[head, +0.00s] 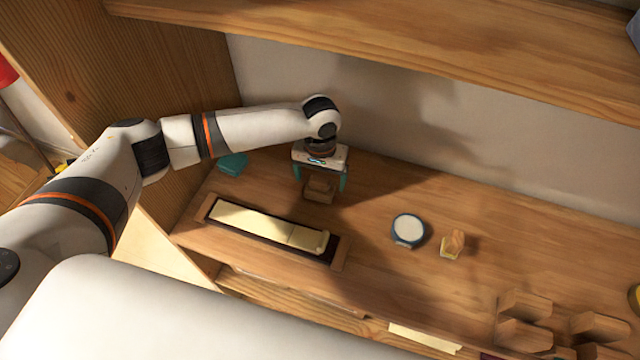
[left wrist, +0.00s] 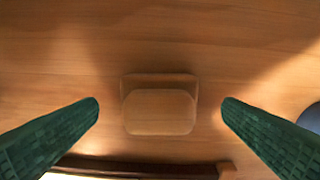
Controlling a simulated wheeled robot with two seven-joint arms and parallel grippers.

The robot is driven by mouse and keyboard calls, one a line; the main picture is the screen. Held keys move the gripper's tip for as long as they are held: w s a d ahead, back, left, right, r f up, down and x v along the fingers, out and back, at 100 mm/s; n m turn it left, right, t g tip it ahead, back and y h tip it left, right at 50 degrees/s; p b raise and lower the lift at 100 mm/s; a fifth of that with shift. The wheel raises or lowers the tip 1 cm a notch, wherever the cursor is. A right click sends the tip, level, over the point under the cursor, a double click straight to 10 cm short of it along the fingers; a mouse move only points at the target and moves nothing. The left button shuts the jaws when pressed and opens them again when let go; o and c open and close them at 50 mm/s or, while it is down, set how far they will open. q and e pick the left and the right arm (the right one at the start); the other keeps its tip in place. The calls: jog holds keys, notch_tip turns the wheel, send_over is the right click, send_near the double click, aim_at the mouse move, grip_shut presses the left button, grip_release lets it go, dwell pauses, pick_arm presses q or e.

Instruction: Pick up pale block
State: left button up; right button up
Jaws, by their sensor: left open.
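My left gripper (head: 320,180) is open above the wooden surface, pointing down. A brown wooden block (head: 319,188) with a stepped shape lies below and between its fingers. In the left wrist view the same block (left wrist: 160,110) sits centred between the two green fingertips, with a gap on each side. Pale cream pieces (head: 262,223) lie in a dark tray in front of the gripper. A small pale piece (head: 450,248) touches a wooden piece farther right. I cannot tell which of these is the pale block. My right gripper is not in view.
The dark slotted wooden tray (head: 338,255) is just in front of the gripper. A teal block (head: 233,163) lies to the left. A round blue-rimmed white object (head: 408,230) stands to the right. Several wooden blocks (head: 525,305) are at lower right. A shelf (head: 400,40) hangs above.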

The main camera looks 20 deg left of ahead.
aim_at(320, 179)
pick_arm(q)
notch_tip(320, 179, down, 2)
jog(key=shift+s+f, duration=0.1)
jog(key=shift+f, duration=0.55)
jog(key=shift+c, duration=0.2)
jog(key=c, duration=1.2)
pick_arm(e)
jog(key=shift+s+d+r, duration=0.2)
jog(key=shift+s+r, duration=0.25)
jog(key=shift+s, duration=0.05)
